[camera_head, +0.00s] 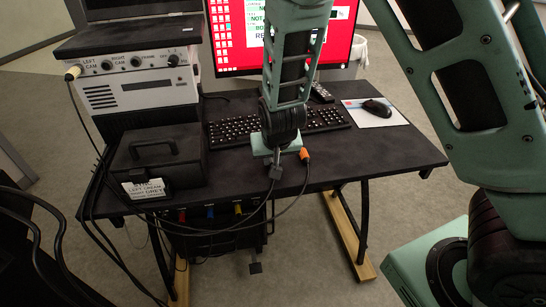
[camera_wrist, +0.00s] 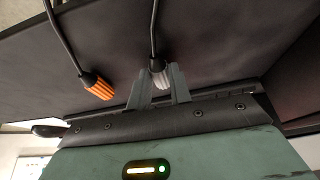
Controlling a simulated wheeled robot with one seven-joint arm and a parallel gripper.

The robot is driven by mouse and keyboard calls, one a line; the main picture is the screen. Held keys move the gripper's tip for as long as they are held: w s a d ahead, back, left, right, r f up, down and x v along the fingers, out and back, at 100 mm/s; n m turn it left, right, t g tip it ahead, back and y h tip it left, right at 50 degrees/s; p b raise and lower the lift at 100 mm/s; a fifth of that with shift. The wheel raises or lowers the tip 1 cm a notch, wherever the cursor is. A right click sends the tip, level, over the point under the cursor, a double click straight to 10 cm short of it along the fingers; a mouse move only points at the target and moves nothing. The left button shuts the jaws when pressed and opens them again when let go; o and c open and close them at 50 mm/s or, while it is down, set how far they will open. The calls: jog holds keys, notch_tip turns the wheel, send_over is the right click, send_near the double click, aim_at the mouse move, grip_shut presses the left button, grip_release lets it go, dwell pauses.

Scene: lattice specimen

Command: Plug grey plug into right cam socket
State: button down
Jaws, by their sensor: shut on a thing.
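My gripper (camera_head: 275,162) hangs over the front part of the black desk. In the wrist view its two fingers (camera_wrist: 159,88) are shut on the grey plug (camera_wrist: 158,70), whose dark cable runs away from it. In the head view the grey plug (camera_head: 275,172) shows small and dark below the gripper. The grey device (camera_head: 140,92) at the left has a front row of sockets (camera_head: 106,65) with labels, including a right cam label. A pale plug (camera_head: 72,74) sits at the left end of that row. The right cam socket is far left of my gripper.
An orange plug (camera_head: 304,155) is just right of my gripper; it also shows in the wrist view (camera_wrist: 97,87). A black box (camera_head: 155,155) stands in front of the device. A keyboard (camera_head: 320,118), mouse (camera_head: 377,108) and red screen (camera_head: 235,40) are behind. Cables hang over the desk's front edge.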

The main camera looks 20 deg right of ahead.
jog(key=shift+r+p, duration=2.45)
jog(key=shift+r, duration=0.05)
